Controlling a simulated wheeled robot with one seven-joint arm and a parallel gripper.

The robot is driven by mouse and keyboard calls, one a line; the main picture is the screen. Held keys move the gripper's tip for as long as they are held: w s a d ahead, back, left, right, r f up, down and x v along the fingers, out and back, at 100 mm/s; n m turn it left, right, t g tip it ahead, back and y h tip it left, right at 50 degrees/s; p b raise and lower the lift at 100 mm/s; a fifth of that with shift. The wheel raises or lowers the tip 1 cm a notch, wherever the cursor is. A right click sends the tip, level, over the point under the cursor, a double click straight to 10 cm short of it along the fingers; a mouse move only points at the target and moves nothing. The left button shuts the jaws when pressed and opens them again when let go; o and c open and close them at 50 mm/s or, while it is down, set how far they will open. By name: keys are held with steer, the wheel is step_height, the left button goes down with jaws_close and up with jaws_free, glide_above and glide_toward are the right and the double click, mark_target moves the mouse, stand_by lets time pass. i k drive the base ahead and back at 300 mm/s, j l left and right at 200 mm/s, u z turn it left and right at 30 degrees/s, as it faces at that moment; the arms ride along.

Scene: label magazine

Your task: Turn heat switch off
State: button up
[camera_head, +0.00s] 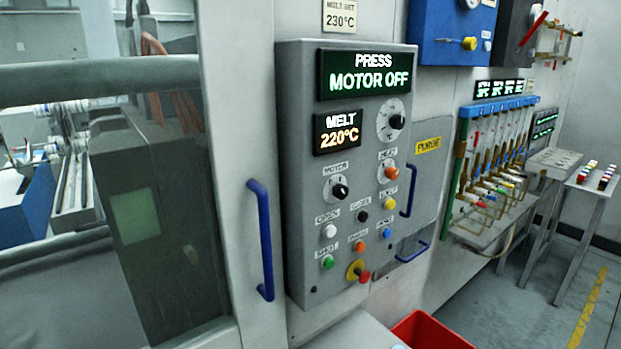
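The grey control panel (300,240) stands in the middle of the head view. The heat switch (391,173) is an orange knob on a light plate under a HEAT label, on the panel's right side. Its turned position is too small to tell. The motor switch (340,191), with a black knob, is lower left of it. A larger dial (396,121) with a black knob is above it. The upper display (366,73) reads PRESS MOTOR OFF. The lower display (338,132) reads MELT 220°C in orange. My gripper is not in view.
Coloured push buttons (329,231) sit below the switches. A blue handle (263,240) projects left of the panel, and another (409,190) is close at its right. A red bin (430,330) is below. A rack (497,105) with several levers and a small table (585,183) stand right.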

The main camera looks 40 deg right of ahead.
mark_target(391, 173)
steer(key=z, duration=1.55)
